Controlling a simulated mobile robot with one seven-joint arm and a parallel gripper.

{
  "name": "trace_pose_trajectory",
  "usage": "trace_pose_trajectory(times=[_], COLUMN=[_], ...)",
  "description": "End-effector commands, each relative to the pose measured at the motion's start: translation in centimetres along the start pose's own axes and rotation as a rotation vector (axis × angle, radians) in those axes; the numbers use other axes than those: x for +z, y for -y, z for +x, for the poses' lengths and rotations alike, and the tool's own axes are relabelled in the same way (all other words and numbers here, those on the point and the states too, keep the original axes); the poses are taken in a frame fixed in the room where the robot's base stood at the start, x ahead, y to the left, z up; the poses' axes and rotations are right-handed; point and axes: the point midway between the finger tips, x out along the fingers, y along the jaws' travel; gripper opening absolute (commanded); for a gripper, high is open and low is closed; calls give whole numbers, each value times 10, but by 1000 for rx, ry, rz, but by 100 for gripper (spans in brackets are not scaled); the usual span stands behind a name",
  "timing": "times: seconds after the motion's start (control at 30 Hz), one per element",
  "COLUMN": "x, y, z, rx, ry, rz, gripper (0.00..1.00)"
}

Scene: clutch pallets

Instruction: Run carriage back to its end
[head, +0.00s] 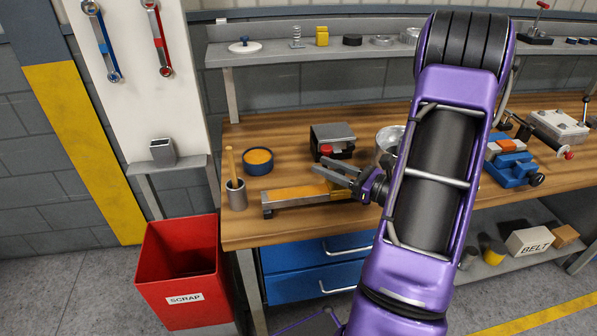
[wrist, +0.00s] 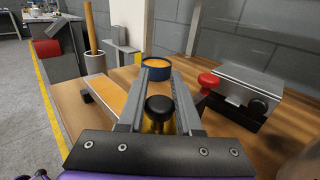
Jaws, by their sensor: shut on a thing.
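The slide rail (head: 290,196) lies along the bench's front left part, a grey bar with an orange-yellow top strip. In the wrist view the rail (wrist: 110,93) runs off to the left. The carriage shows as a yellow body with a black knob (wrist: 158,107) between my fingers. In the head view my gripper reaches from the right over the right part of the rail (head: 322,172). It is shut on the carriage's knob; the wrist view shows my gripper (wrist: 156,76) with a finger on either side. The rail's right end is hidden by my gripper.
A grey cup with a wooden handle (head: 237,196) stands at the rail's left end. A blue bowl of orange stuff (head: 258,161) stands behind it. A dark box with a red button (head: 332,141) stands behind my gripper. A red scrap bin (head: 182,272) stands left of the bench.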

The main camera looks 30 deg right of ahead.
Motion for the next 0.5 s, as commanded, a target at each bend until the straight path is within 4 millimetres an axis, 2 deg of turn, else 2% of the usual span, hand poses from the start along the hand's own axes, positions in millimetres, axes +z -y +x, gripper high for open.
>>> trace_pose_trajectory(times=[0.03,0.17,0.5], x=[-1,0,0], y=[10,22,26], z=[-9,-22,-26], rx=[-6,-3,-6], ry=[0,-1,-3], rz=[-3,-1,-2], gripper=[0,0,0])
